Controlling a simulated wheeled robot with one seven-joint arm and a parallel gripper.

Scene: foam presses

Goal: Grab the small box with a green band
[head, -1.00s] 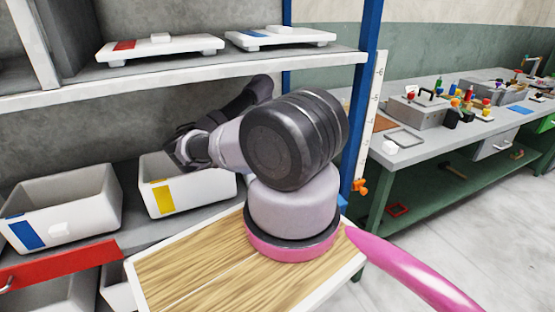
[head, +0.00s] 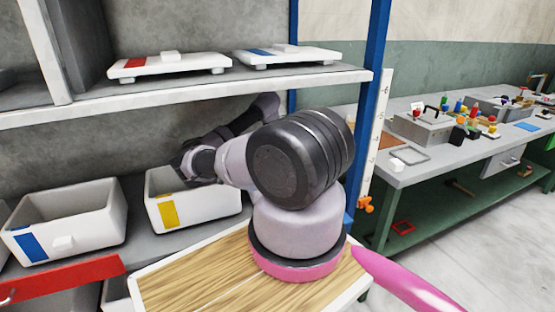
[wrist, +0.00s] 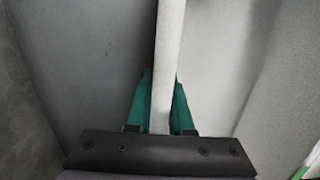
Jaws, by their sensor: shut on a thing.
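My gripper (wrist: 157,110) has green fingers, one on each side of a long pale strip (wrist: 167,45), and is shut on it. The strip looks like the thin upper edge of a bin wall, but I cannot tell for sure. In the head view, my gripper (head: 186,166) is at the white bin with a yellow label (head: 170,213); its fingertips are hard to make out. No small box with a green band shows clearly. A small green and white patch (wrist: 301,173) shows at the lower right of the wrist view; I cannot tell what it is.
A white bin with a blue label (head: 32,246) stands to the left on the same shelf. An upper shelf (head: 190,91) with two white trays runs above my arm. A blue post (head: 374,80) is at the right. A cluttered bench (head: 415,160) stands beyond it.

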